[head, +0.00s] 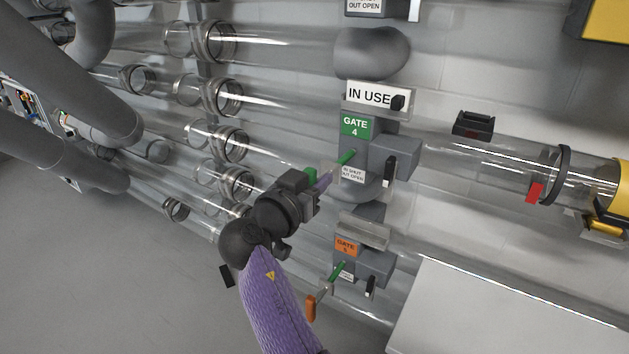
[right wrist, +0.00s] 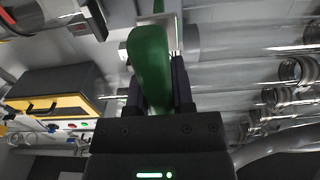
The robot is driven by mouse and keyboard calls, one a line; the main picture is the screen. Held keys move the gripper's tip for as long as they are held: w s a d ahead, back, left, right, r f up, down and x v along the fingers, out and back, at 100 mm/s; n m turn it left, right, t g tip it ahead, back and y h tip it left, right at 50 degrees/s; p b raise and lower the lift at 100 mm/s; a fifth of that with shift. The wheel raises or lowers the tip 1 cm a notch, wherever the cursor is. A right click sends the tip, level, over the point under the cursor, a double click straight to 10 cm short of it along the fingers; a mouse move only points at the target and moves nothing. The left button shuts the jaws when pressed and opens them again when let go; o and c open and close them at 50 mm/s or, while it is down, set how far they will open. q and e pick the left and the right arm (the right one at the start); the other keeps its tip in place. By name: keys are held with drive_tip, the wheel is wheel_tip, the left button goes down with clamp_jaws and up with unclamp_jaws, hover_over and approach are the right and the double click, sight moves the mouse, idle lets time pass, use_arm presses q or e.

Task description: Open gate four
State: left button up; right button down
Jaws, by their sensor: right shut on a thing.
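Gate four is a grey housing with a green "GATE 4" label (head: 356,126) on a clear tube in the head view. A small "IN SHUT OUT OPEN" label (head: 352,174) sits below it. A green rod (head: 346,158) sticks out of the housing toward my right gripper (head: 315,186). In the right wrist view the gripper (right wrist: 157,88) is shut on the green handle (right wrist: 149,58), which lies between its fingers. The fingers hide part of the handle in the head view. My left gripper is not in view.
An "IN USE" sign (head: 369,97) is above gate four. Below is another gate with an orange label (head: 346,246) and orange handle (head: 311,307). Clear tubes (head: 272,95) run along the wall. A light panel (head: 480,310) is at lower right. Open floor is at lower left.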

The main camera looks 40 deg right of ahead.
drive_tip(key=c, duration=0.9)
unclamp_jaws()
drive_tip(key=o, duration=0.4)
drive_tip(key=shift+d, duration=0.1)
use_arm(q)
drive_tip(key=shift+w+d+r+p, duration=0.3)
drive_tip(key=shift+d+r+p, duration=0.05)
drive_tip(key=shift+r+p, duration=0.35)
use_arm(e)
drive_tip(key=v, duration=1)
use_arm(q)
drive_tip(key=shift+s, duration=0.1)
